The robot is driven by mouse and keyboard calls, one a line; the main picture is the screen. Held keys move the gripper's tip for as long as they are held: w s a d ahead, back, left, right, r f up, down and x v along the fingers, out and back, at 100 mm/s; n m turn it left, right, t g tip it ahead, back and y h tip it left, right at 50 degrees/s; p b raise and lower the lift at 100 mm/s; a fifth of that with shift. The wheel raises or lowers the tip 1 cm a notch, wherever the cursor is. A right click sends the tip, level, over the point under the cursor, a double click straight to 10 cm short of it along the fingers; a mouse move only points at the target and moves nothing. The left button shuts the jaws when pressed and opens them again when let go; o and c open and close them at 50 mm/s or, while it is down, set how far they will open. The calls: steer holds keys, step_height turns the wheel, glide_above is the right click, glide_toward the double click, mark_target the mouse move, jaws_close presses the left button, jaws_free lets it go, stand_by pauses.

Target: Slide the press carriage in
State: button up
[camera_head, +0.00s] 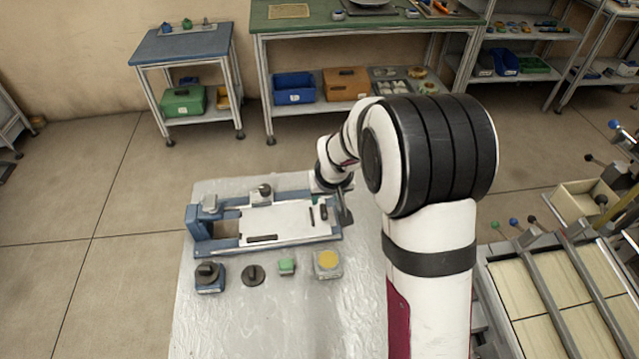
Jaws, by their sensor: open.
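The press (201,230) is a low blue frame on the silver-topped table, its taller block at the left end. The carriage seems to be the flat white plate (280,222) lying between the rails. It has a dark bar at its front edge and small dark and green pieces near its right end. A gap shows between the plate and the left block. A dark round knob (264,190) stands at the back rail. My gripper (344,212) is open at the right end of the press, partly hidden by my arm. I cannot tell whether it touches the carriage.
In front of the press stand a blue block with a black knob (208,277), a dark disc (252,275), a green block (287,266) and a grey block with a yellow disc (328,262). The silver table's (270,325) front is clear. A slatted rack (540,300) stands right.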

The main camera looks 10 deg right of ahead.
mark_target(324, 209)
steer(key=x, duration=0.8)
steer(key=shift+f, duration=0.2)
steer(key=shift+c, duration=0.3)
jaws_close()
stand_by(0.6)
